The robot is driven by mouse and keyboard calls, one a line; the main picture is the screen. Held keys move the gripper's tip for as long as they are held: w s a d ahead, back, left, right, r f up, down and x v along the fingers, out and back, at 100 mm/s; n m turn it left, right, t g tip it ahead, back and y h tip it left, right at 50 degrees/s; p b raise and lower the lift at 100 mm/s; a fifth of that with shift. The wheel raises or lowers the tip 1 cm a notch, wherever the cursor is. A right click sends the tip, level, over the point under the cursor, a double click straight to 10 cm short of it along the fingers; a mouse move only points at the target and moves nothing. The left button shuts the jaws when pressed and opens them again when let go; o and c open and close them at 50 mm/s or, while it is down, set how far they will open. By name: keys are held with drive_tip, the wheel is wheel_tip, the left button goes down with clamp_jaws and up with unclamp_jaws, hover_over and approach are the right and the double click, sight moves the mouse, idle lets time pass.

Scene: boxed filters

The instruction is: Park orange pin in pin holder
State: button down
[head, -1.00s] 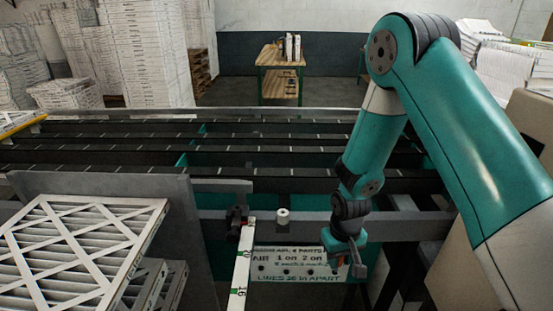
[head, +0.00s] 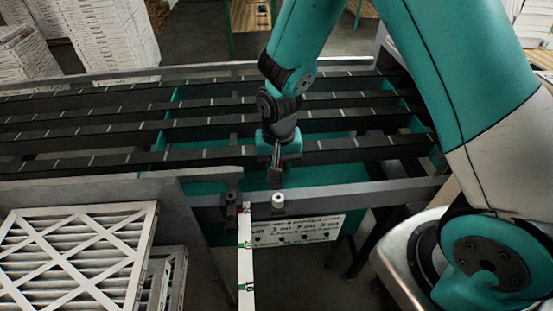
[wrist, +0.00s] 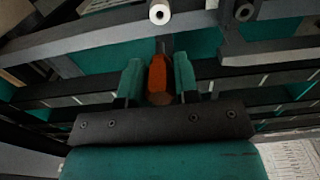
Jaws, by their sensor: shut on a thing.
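An orange pin (wrist: 159,74) is clasped between the two teal fingers of my gripper (wrist: 158,80) in the wrist view. In the head view my gripper (head: 276,163) hangs just behind the front rail, with a dark part below it; the pin's colour cannot be made out there. A small white cylinder (head: 278,201), which looks like the pin holder, stands on the front rail, nearer the camera than my gripper. In the wrist view the white cylinder (wrist: 159,12) shows a dark hole in its end, beyond the pin and apart from it.
A grey rail (head: 350,194) runs across the front, with dark slats behind it. A white ruler strip (head: 246,262) lies left of the cylinder. A printed sign (head: 290,230) hangs below the rail. Framed filters (head: 75,255) are stacked at the left.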

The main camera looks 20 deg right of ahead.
drive_tip(key=shift+f, duration=0.1)
drive_tip(key=shift+f+b, duration=2.25)
drive_tip(key=shift+f, duration=0.6)
drive_tip(key=shift+s+f+b, duration=0.1)
drive_tip(key=shift+f+b, duration=1.6)
drive_tip(key=shift+f, duration=0.55)
drive_tip(key=c, duration=0.8)
unclamp_jaws()
drive_tip(key=shift+r, duration=0.1)
wheel_tip(320, 180, up, 17)
drive_tip(key=shift+r+b, duration=0.15)
drive_tip(key=shift+b, duration=1.1)
drive_tip(key=s+a+r+n+y, duration=0.1)
drive_tip(key=s+n, duration=0.2)
drive_tip(key=s, duration=0.3)
drive_tip(key=s+a+r+n+y+b, duration=0.1)
drive_tip(key=s+a+r+n, duration=0.1)
drive_tip(key=s+n, duration=0.2)
drive_tip(key=s+a+r+n+y, duration=0.1)
drive_tip(key=s+n+y, duration=0.1)
drive_tip(key=s, duration=0.6)
drive_tip(key=shift+s+a+r+n+b, duration=0.2)
drive_tip(key=shift+a+r+n+b, duration=0.1)
drive_tip(key=shift+n, duration=0.5)
